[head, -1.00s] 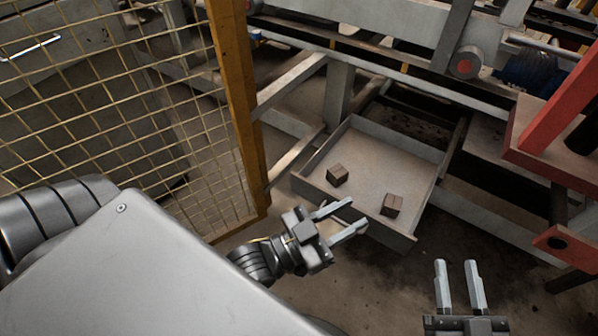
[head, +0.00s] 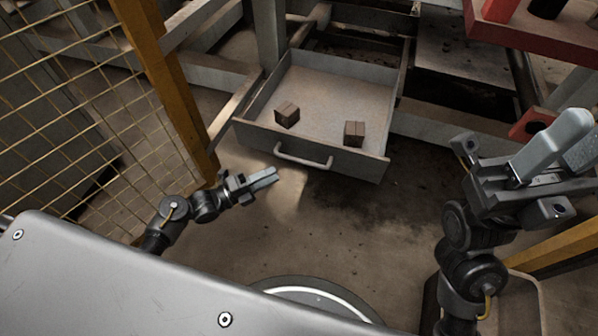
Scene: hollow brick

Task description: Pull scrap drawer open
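The scrap drawer (head: 313,160) is a grey open-topped box under the machine frame. It stands pulled out, with its inside floor in view. A pale bar handle (head: 304,160) is on its front. My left gripper (head: 272,177) is at the lower left of the handle in the picture, apart from it, with nothing seen in it. Its fingers show nearly edge-on, so their gap is unclear. My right gripper (head: 568,143) is large at the right, well away from the drawer. Its fingers overlap in the view and its opening is unclear.
Two brown blocks, one left (head: 287,115) and one right (head: 354,134), lie in the drawer. A yellow post (head: 165,85) with wire mesh stands at the left. A red part (head: 535,35) is at the upper right. The floor before the drawer is clear.

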